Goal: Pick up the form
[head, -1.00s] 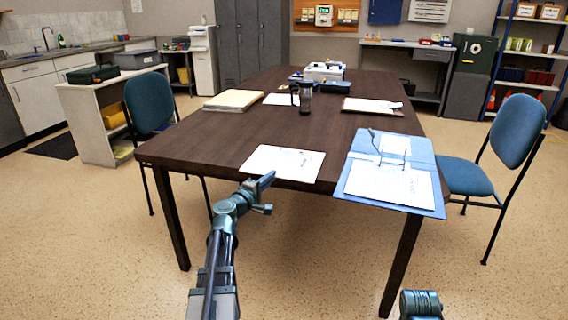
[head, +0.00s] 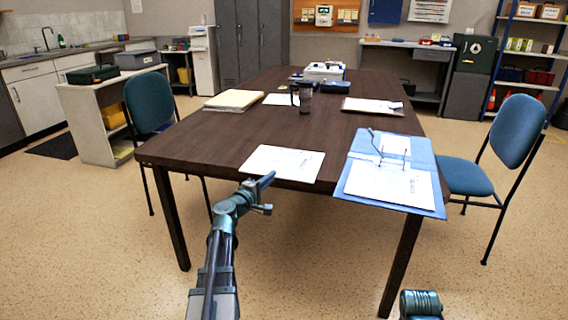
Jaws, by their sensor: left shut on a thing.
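The form, a white sheet (head: 284,161) with some print on its right part, lies at the near edge of the dark brown table (head: 215,148). My left gripper (head: 267,181) is at the table's front edge, at the near side of the sheet. It is shut on the form's near edge, and its fingers hide that small part of the paper. The sheet looks flat, at about the height of the tabletop. My right gripper is out of view; only a piece of my right arm shows at the bottom right.
An open blue ring binder (head: 361,149) with white pages lies right of the form and overhangs the front edge. A paper stack (head: 233,100), a dark mug (head: 305,98) and a clipboard (head: 372,106) stand farther back. Blue chairs flank the table (head: 148,103) (head: 515,132).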

